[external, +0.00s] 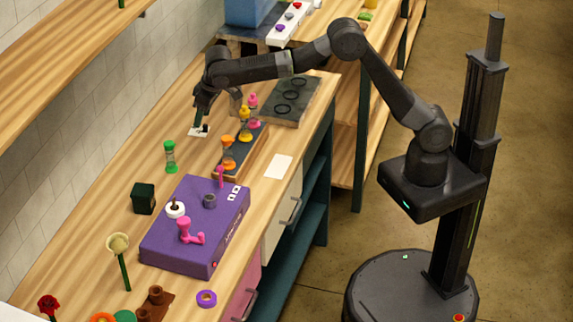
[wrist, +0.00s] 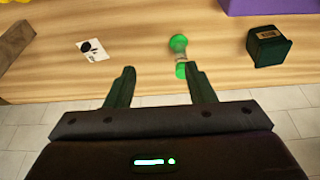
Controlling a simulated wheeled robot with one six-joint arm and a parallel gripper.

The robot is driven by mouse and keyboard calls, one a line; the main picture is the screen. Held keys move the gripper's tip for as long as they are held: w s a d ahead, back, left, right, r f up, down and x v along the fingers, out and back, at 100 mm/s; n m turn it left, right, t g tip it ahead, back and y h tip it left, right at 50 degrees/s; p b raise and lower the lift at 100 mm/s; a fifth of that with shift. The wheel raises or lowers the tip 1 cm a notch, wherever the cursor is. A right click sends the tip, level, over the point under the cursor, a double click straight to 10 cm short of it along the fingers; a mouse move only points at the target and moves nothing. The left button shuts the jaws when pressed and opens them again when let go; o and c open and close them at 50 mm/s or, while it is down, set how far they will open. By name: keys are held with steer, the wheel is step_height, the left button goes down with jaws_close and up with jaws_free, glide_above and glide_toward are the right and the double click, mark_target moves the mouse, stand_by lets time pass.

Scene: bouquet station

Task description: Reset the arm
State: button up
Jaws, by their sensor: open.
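My gripper (external: 199,115) hangs over the back part of the wooden workbench, near the tiled wall, with my arm reaching across from the right. In the wrist view my gripper (wrist: 160,88) has its two dark fingers spread apart with nothing between them. A green hourglass-shaped item (external: 170,157) stands on the bench, to the left of and below my gripper in the external view. It also shows beyond the right finger in the wrist view (wrist: 179,45). A small white card with a dark mark (external: 197,132) lies below the gripper; the wrist view shows it too (wrist: 93,50).
A purple box (external: 165,240) with knobs and a pink handle stands on the bench. A dark green cube-shaped container (external: 143,198) is left of it. A tray (external: 232,165) holds orange, yellow and pink hourglass-shaped items. A dark plate with rings (external: 291,97) lies behind. Bare wood surrounds the white card.

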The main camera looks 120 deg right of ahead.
steer(key=s+a+r+b, duration=0.1)
steer(key=s+a, duration=0.1)
steer(key=s, duration=0.4)
steer(key=shift+a+t, duration=0.3)
steer(key=shift+s+r, duration=0.1)
stand_by(1.0)
